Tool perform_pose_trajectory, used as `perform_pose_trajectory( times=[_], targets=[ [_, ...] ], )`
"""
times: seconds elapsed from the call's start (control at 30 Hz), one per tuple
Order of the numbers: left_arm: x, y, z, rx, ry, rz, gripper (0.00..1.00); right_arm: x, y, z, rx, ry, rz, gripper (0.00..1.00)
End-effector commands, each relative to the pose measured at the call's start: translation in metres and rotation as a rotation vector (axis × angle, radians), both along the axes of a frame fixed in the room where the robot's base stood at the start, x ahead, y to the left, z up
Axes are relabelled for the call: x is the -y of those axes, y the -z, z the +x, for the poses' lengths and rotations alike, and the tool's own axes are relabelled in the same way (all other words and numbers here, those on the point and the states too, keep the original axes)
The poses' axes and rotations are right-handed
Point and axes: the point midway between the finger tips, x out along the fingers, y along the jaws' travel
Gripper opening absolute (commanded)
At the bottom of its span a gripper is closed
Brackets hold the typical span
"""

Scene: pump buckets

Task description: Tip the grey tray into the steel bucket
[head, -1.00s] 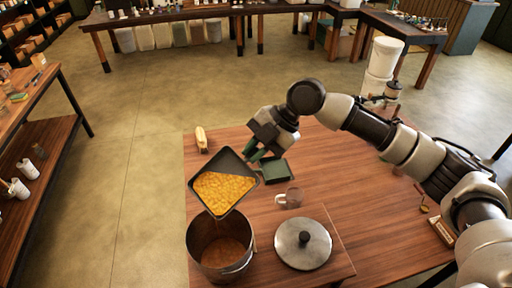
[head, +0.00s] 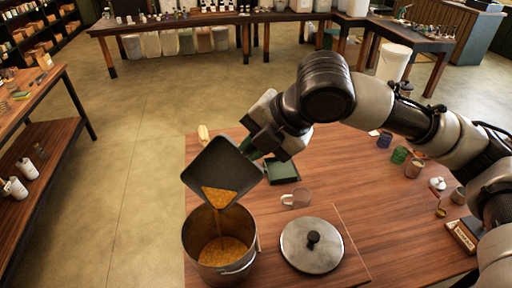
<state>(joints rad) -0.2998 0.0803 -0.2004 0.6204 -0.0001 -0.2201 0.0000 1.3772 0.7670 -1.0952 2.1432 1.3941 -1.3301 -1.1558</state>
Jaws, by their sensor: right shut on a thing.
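The grey tray (head: 226,166) is tilted steeply above the steel bucket (head: 243,266). Orange-yellow stuff slides off its low corner and falls in a stream into the bucket. A small patch of it is left on the tray, and more lies on the bucket's floor. My right gripper (head: 252,147) is shut on the tray's far right edge; its fingertips are partly hidden by my own wrist. The bucket stands upright at the table's near left corner. My left gripper is not in view.
A steel lid with a black knob (head: 312,251) lies right of the bucket on the wooden table (head: 350,205). Coloured cups (head: 399,155) and a white-handled tool (head: 440,208) are at right.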

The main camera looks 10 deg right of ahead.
Motion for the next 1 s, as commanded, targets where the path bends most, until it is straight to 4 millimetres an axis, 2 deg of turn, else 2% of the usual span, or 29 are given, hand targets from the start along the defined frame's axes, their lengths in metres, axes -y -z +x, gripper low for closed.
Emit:
perform_pose_trajectory(
  times=[0.17, 0.67, 1.0],
  targets=[
    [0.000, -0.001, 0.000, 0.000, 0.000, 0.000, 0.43, -0.007, -0.004, -0.016, 0.106, -0.005, -0.041, 0.00],
    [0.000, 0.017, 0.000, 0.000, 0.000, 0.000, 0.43, -0.025, 0.001, -0.058, 0.378, -0.007, -0.153, 0.00],
    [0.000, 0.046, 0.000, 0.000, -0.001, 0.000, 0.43, -0.034, 0.007, -0.079, 0.526, -0.004, -0.213, 0.00]
  ],
)
